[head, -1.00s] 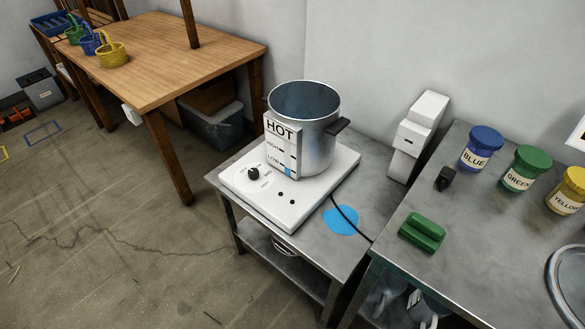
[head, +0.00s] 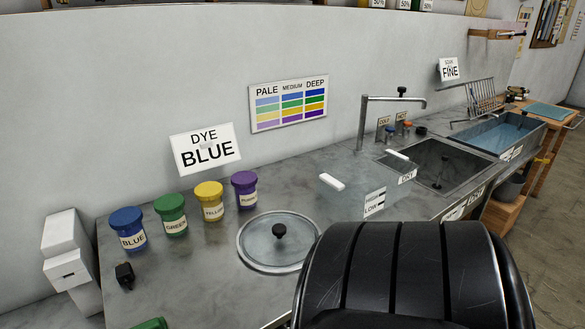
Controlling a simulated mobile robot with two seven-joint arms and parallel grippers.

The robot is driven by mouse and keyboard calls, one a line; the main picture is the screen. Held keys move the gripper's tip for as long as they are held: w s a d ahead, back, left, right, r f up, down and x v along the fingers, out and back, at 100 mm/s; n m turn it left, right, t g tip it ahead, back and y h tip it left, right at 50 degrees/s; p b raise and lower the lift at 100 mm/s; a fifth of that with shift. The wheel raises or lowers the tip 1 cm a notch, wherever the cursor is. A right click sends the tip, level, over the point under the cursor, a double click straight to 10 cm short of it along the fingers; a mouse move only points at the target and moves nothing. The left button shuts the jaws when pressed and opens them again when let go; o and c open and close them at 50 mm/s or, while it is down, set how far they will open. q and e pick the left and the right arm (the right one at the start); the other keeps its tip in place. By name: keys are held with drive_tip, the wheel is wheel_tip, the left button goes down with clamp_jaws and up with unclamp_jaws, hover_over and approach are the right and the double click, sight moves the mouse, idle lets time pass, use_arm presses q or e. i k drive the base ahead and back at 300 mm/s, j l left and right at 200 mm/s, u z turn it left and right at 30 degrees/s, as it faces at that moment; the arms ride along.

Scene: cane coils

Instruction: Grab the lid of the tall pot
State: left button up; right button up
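A round grey lid (head: 262,250) with a paler rim and a black knob (head: 279,231) lies flat on the metal counter (head: 205,275) in the head view. Part of its right edge is close to the large black part of my own body in the foreground. The tall pot is out of view now. Neither of my grippers is in view.
Blue (head: 128,230), green (head: 171,215), yellow (head: 210,202) and purple (head: 246,190) jars stand left of and behind the lid. A clear container (head: 345,200) stands to its right, before the sink (head: 440,170). A small black object (head: 125,275) lies at left.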

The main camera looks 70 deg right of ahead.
sight(280, 241)
drive_tip(key=z, duration=2.1)
drive_tip(key=i+l+u, duration=0.1)
drive_tip(key=l, duration=0.2)
drive_tip(key=i+l, duration=0.2)
drive_tip(key=l, duration=0.15)
drive_tip(key=i+l+u, duration=0.15)
drive_tip(key=l, duration=0.2)
drive_tip(key=i+l+u, duration=0.1)
drive_tip(key=l, duration=0.2)
